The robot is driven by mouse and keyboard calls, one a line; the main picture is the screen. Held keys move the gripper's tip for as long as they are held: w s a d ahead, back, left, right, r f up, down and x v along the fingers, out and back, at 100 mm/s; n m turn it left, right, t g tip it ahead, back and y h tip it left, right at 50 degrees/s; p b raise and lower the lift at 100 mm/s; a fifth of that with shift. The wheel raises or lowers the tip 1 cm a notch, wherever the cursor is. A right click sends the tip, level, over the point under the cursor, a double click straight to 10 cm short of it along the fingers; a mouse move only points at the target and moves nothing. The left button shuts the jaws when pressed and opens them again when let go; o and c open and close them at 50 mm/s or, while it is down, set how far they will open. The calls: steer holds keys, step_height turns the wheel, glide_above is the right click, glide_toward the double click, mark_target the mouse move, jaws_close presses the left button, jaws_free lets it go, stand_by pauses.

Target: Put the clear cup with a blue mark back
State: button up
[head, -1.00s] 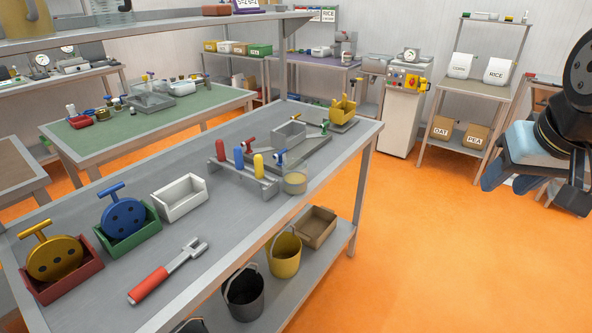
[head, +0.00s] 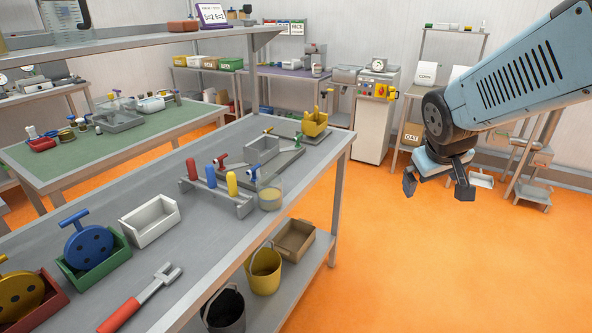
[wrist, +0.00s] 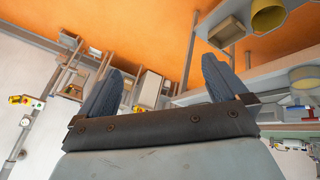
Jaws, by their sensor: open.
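A clear cup (head: 270,198) with tan contents stands upright at the right edge of the grey workbench, beside a rack. I cannot make out a blue mark on it. A cup-like shape (wrist: 303,76) also shows at the right edge of the wrist view. My gripper (head: 437,188) is open and empty, hanging over the orange floor to the right of the bench, well apart from the cup. Its two blue fingers stand wide apart in the wrist view (wrist: 163,70), with nothing between them.
The rack (head: 215,190) holds red, blue and yellow handles. A white bin (head: 150,220), a red-handled tool (head: 140,298) and a grey tray (head: 262,148) are on the bench. Yellow (head: 264,272) and black buckets sit on its lower shelf. A clear jug (head: 67,22) stands on the upper shelf. Open floor lies right.

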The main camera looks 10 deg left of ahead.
steer(key=w+a+f+n+y, duration=0.25)
steer(key=w+a+f, duration=0.25)
steer(key=w+f, duration=0.25)
steer(key=n+y, duration=0.7)
steer(key=y, duration=0.6)
glide_toward(260, 181)
steer(key=x, duration=0.3)
steer(key=shift+w+d, duration=0.1)
steer(key=shift+x, duration=1.95)
